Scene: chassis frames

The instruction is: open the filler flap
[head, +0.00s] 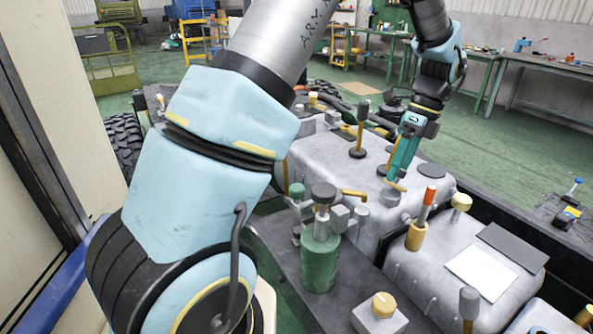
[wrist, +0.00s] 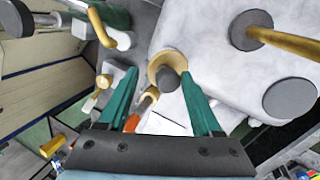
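My gripper (head: 396,178) hangs over the pale grey tank (head: 330,165) in the head view, its teal fingers pointing down. In the wrist view my gripper (wrist: 158,72) is open, with its two fingers apart. Between and just beyond the fingertips is a tan ring with a dark grey round knob (wrist: 171,80) in front of it; I cannot tell whether a finger touches it. A short grey cylinder (head: 390,196) stands under the fingertips in the head view. No part is clearly recognisable as the filler flap.
A red-tipped handle on a brass base (head: 416,236) stands near the gripper. A dark plate (head: 511,247) and a white plate (head: 482,273) lie on the nearer tank. A green canister (head: 320,258) and several knobbed levers crowd the chassis. Green floor (head: 510,125) is open beyond.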

